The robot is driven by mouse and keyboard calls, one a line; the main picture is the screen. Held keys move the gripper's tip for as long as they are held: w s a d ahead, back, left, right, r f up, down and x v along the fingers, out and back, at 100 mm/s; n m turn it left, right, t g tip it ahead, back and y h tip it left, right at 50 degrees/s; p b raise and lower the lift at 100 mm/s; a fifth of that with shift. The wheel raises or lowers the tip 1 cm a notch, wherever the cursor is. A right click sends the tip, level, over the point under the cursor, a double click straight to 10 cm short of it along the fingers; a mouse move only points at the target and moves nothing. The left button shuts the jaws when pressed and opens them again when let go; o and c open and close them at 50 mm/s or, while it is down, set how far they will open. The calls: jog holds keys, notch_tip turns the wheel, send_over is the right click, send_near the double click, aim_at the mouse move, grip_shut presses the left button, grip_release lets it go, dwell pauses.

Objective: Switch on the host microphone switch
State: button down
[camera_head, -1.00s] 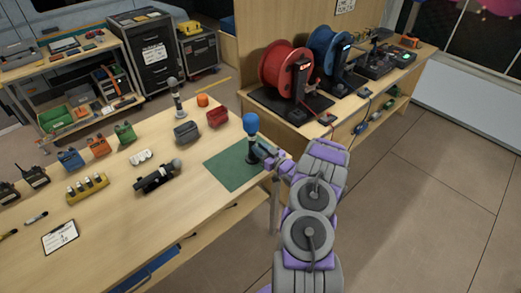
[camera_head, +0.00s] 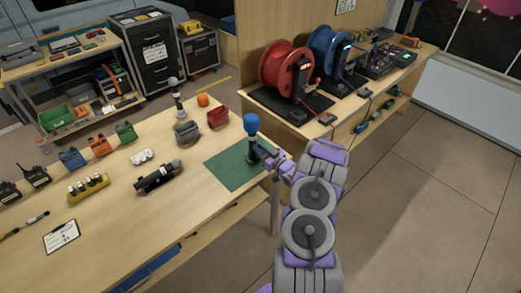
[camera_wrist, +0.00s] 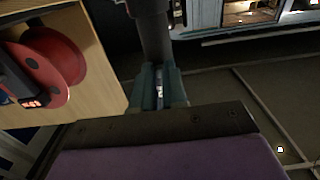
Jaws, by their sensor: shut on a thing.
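A microphone with a blue foam top (camera_head: 251,123) stands upright on the green mat (camera_head: 225,171) near the right end of the workbench. My gripper (camera_head: 262,156) is at its dark body, below the foam, reaching in from the right. In the wrist view my gripper (camera_wrist: 158,92) is shut on the dark microphone body (camera_wrist: 152,35). A small pale mark shows between the fingers; I cannot tell whether it is the switch. Another microphone (camera_head: 174,88) stands upright farther back, and a dark one (camera_head: 158,177) lies on the bench. No label tells which is the host's.
Battery-like packs, radios and a clipboard (camera_head: 61,235) lie to the left. A side bench carries a red cable reel (camera_head: 284,66) and a blue one (camera_head: 330,50). The floor at right is clear.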

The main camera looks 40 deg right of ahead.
jog(key=shift+r+p, duration=0.35)
jog(key=shift+r, duration=0.1)
dwell(0.5)
jog(key=c, duration=1.4)
grip_release()
jog(key=shift+o, duration=0.2)
jog(key=s+p, duration=0.5)
jog(key=s, duration=0.3)
jog(key=shift+d, duration=0.35)
